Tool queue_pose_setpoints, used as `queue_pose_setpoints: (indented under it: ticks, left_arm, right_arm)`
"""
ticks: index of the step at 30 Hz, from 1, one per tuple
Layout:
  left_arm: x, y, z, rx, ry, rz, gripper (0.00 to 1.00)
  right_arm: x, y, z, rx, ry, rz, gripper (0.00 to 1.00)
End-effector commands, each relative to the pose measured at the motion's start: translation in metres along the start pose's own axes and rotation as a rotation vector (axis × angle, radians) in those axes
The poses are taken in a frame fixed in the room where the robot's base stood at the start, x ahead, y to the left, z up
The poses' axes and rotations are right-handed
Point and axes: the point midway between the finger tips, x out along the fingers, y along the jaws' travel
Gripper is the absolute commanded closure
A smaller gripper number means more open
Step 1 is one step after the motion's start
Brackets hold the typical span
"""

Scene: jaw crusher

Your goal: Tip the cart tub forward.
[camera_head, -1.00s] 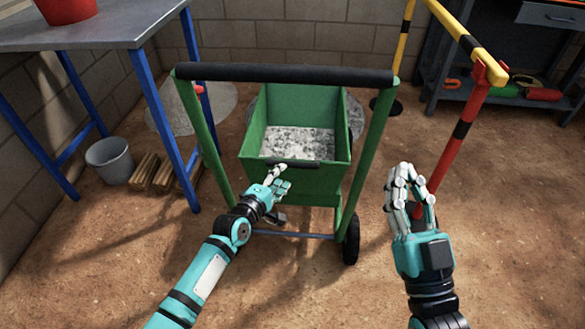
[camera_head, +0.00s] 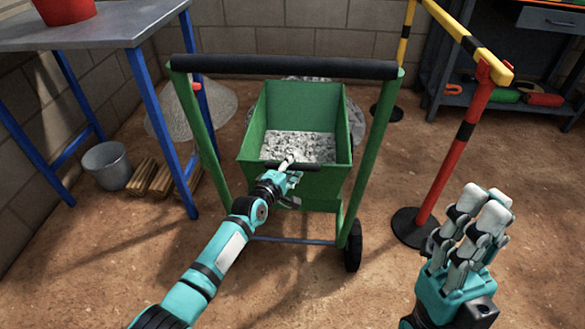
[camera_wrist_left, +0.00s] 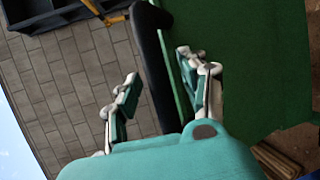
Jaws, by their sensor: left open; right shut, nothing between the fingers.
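The green cart tub (camera_head: 337,125) stands upright between the green frame posts and holds grey rubble (camera_head: 310,147). A short black grip bar (camera_head: 308,167) runs along the tub's near rim. My left gripper (camera_head: 288,170) is open at this bar, left of its middle. In the left wrist view, the black bar (camera_wrist_left: 152,68) lies between the open fingers (camera_wrist_left: 160,95), with the green tub wall (camera_wrist_left: 245,60) beside it. I cannot tell whether the fingers touch the bar. My right gripper (camera_head: 478,215) is shut and empty, at the right, away from the cart.
The cart's black push handle (camera_head: 285,67) crosses above the tub. A red, black and yellow barrier (camera_head: 455,160) stands to the right. A metal table (camera_head: 110,30) with blue legs and a grey bucket (camera_head: 107,165) are at the left. A gravel pile (camera_head: 195,105) lies behind.

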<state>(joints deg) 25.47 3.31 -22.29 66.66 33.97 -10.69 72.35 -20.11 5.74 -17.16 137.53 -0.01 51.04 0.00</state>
Motion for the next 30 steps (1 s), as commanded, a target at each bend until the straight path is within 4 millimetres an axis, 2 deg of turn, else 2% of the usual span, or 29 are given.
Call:
queue_pose_setpoints:
  ticks: [5, 15, 30]
  left_arm:
    - [-0.0001, 0.0000, 0.0001, 0.000, 0.000, 0.000, 0.56]
    - [-0.0003, -0.0002, -0.0001, 0.000, 0.000, 0.000, 1.00]
    - [-0.0005, 0.0017, -0.0006, -0.003, 0.001, -0.001, 1.00]
  right_arm:
    - [0.0002, 0.0000, 0.0001, 0.000, -0.001, 0.000, 1.00]
    - [0.0001, -0.0001, 0.0003, 0.000, -0.001, 0.000, 1.00]
    - [0.0017, 0.0000, 0.0029, 0.000, -0.015, 0.000, 1.00]
